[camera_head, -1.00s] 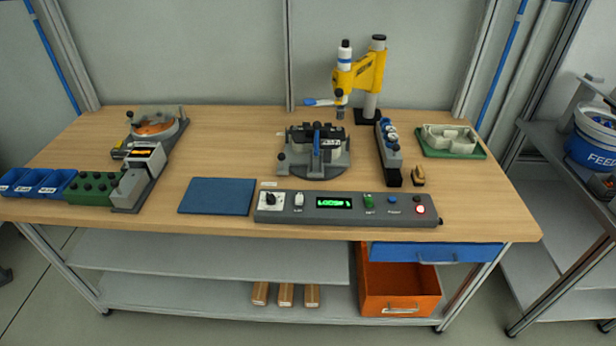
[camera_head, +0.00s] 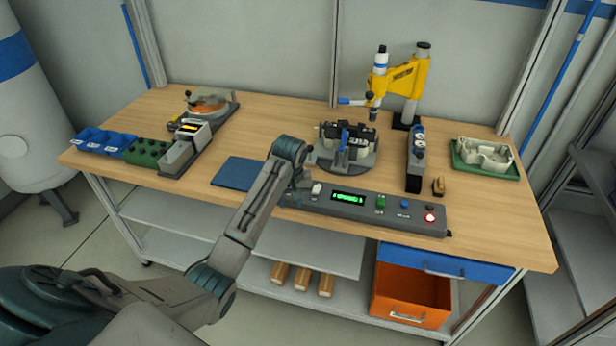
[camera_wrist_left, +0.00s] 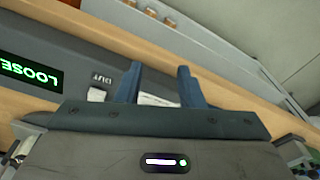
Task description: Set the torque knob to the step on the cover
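The grey control panel (camera_head: 400,212) lies along the bench's front edge, its display (camera_head: 348,198) lit green. In the left wrist view the display (camera_wrist_left: 30,72) reads LOOSE, upside down. The torque knob at the panel's left end is hidden by my left arm. My left gripper (camera_wrist_left: 160,72) is over that end, its two blue fingers apart, with a white plate (camera_wrist_left: 158,101) showing between them. Whether the fingers touch the knob cannot be seen. A black part (camera_head: 335,133), perhaps the cover, sits in the grey fixture (camera_head: 345,160) behind the panel; its marking is unreadable. My right gripper is out of view.
A white switch (camera_wrist_left: 97,94) is beside the fingers. A blue mat (camera_head: 236,172) lies left of the panel. A yellow press (camera_head: 400,78) stands behind the fixture. A green tray (camera_head: 482,166) is at the right. An orange drawer (camera_head: 410,300) hangs open below.

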